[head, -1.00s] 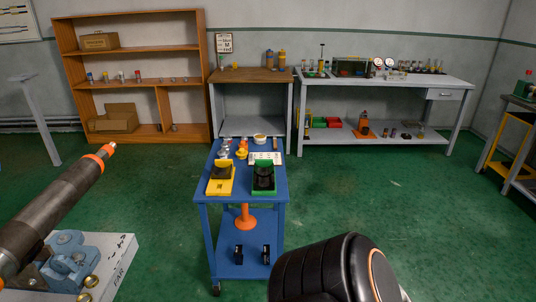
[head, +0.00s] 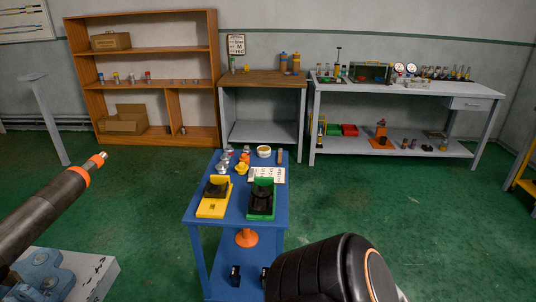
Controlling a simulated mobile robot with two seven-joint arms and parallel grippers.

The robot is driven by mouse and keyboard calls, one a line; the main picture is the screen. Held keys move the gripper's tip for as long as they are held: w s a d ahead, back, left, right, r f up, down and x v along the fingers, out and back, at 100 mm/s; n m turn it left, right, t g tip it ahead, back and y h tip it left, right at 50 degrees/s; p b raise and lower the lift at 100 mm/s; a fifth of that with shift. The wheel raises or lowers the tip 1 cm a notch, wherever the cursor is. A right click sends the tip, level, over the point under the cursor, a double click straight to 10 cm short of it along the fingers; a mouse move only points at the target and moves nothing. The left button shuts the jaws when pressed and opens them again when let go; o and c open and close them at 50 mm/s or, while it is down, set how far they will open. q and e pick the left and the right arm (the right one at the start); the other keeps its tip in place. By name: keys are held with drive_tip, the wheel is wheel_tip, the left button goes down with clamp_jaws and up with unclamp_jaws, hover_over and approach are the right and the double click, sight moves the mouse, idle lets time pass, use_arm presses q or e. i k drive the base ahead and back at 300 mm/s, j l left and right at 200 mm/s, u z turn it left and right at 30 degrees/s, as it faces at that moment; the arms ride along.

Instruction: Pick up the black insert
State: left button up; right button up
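Two black pieces sit in holders on top of the blue cart, one in the yellow holder (head: 213,206) and one in the green holder (head: 261,211). The left black piece (head: 217,188) and the right black piece (head: 262,191) look alike at this size. Small black parts also show on the cart's lower shelf, one of them (head: 235,275) near its middle. I cannot tell which of these is the black insert. Neither gripper is in view; a black arm link of mine covers the bottom right and hides part of the lower shelf.
The blue cart (head: 238,233) stands ahead, with metal fittings, a white bowl (head: 264,151) and a label card (head: 267,175) at its back. Green floor is clear right of the cart.

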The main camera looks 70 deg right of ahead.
sight(256, 206)
drive_tip(key=k+l, duration=0.1)
drive_tip(key=l, duration=0.5)
drive_tip(key=k+l, duration=0.1)
drive_tip(key=l, duration=0.55)
drive_tip(key=k+l, duration=0.1)
drive_tip(key=l, duration=0.5)
drive_tip(key=k+l, duration=0.1)
drive_tip(key=l, duration=0.55)
drive_tip(key=k+l, duration=0.1)
drive_tip(key=l, duration=0.5)
drive_tip(key=k+l, duration=0.1)
drive_tip(key=l, duration=0.5)
